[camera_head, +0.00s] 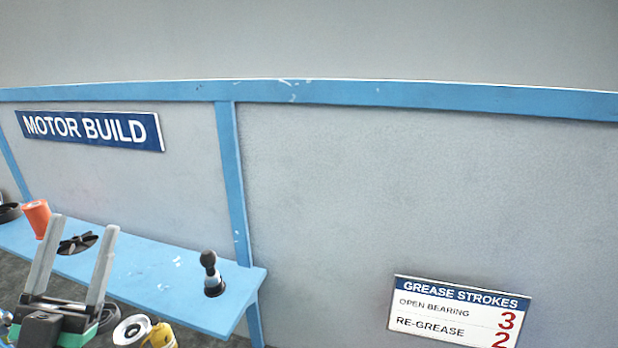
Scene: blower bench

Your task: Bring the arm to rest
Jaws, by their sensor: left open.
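My left gripper (85,224) is at the lower left of the head view. Its two grey fingers are spread apart and point up the picture. A black fan-like part (78,243) shows between the fingers, seemingly on the blue shelf (150,277) behind them. I cannot tell whether the fingers touch it; the jaws look wider than it is held. The rest of my left arm is cut off by the bottom edge. My right gripper is not in view.
A black-knobbed tool (212,275) stands near the shelf's right end. A black ring (109,317), a silver-topped round part (132,330) and a yellow item (161,336) are close right of the gripper. The grey wall panel (330,200) stands behind.

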